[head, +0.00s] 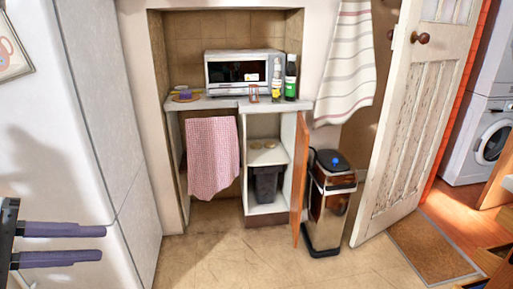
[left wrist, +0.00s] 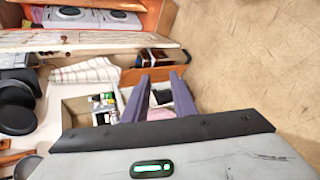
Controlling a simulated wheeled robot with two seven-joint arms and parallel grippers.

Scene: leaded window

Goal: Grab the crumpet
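My left gripper (head: 102,243) is at the lower left of the head view, far from the cabinet. Its two purple fingers are apart with nothing between them, and the left wrist view also shows the open fingers (left wrist: 159,76). My right gripper is not in view.
A dark bin (head: 266,184) stands below the shelf. The orange-edged cabinet door (head: 300,180) stands open, with a metal bin (head: 328,205) to its right. A microwave (head: 243,72) and bottles stand on the counter above. A checked towel (head: 213,157) hangs left. The floor in front is clear.

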